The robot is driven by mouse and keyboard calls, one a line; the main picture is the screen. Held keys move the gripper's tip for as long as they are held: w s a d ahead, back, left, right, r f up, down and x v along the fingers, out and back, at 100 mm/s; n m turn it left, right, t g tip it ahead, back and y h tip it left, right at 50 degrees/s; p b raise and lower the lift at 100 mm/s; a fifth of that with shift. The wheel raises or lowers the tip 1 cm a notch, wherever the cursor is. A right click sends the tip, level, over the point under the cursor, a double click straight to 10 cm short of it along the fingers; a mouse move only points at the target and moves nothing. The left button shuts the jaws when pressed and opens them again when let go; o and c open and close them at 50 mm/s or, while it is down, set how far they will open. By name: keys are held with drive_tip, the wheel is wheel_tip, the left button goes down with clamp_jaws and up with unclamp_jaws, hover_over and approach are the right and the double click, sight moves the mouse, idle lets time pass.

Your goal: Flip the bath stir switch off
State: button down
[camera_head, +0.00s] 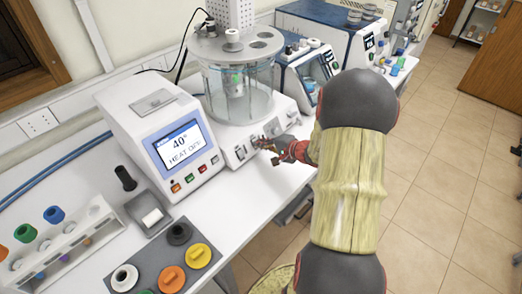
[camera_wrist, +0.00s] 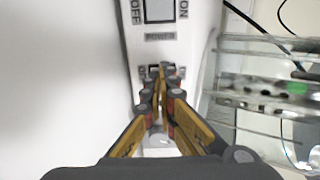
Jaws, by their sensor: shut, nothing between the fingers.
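The bath's base panel (camera_head: 238,152) carries switches on its sloped front, below the glass bath (camera_head: 238,90). In the wrist view a large rocker switch (camera_wrist: 160,10) sits between OFF on the left and ON on the right, with a small label under it that seems to read POWER. A second switch (camera_wrist: 153,72) is below that label, mostly hidden by my fingertips; its position and name cannot be read. My gripper (camera_head: 265,146) is shut and empty, its fingertips at the panel; they also show in the wrist view (camera_wrist: 163,80). Contact cannot be told.
A controller (camera_head: 180,148) left of the panel shows 40° and HEAT OFF. Stoppers (camera_head: 172,278), a small dark tray (camera_head: 160,228) and a tube rack (camera_head: 60,245) occupy the left bench. Blue-topped instruments (camera_head: 315,70) stand behind. The bench edge and open floor lie right.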

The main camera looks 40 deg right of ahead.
drive_tip(key=shift+f+t+b, duration=0.3)
drive_tip(key=shift+b, duration=0.95)
drive_tip(key=shift+r, duration=0.3)
drive_tip(key=shift+w+r+p, duration=0.15)
drive_tip(key=shift+r+p, duration=0.2)
drive_tip(key=shift+r, duration=0.35)
